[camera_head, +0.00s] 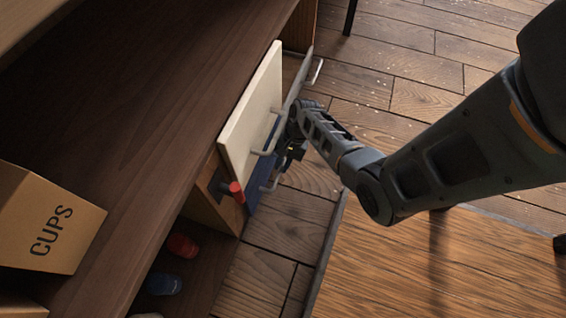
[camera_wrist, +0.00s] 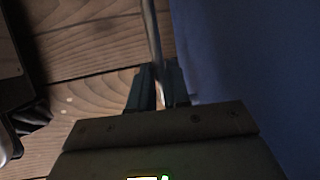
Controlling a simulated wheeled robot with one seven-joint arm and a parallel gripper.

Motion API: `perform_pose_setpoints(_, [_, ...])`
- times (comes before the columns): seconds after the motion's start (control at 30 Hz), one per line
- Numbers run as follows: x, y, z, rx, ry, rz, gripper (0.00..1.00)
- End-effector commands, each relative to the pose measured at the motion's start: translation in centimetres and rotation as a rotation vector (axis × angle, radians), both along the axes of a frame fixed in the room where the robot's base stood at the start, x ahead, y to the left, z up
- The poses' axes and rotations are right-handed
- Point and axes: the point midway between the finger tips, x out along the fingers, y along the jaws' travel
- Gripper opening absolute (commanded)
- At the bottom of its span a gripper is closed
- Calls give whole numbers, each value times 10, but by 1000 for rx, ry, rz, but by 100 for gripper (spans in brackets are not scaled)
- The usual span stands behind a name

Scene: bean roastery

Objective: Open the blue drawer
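The blue drawer (camera_head: 256,188) is in the cabinet, below a cream drawer front (camera_head: 252,110). Only a narrow strip of its face shows in the head view. In the wrist view its blue face (camera_wrist: 245,70) fills the right side. A grey bar handle (camera_wrist: 152,35) stands off that face. My gripper (camera_wrist: 160,88) has one finger on each side of the bar, with little or no gap. In the head view my gripper (camera_head: 292,150) is low beside the drawer fronts, and its fingertips are mostly hidden.
A grey panel with a handle (camera_head: 316,72) stands at the far end of the cabinet. A red knob (camera_head: 237,192) sticks out near the cream front. A cardboard CUPS box (camera_head: 50,225) is on the cabinet top. A wooden surface (camera_head: 400,265) lies below my arm.

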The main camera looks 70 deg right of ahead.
Motion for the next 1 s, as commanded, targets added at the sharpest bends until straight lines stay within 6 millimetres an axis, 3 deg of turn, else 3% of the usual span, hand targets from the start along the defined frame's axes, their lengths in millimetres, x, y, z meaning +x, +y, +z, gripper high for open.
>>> perform_pose_setpoints(0.17, [0, 0, 0, 0, 0, 0, 0])
perform_pose_setpoints(0.7, [-1, 0, 1, 0, 0, 0, 0])
perform_pose_setpoints(1.0, [-29, 1, 5, 4, 3, -1, 0])
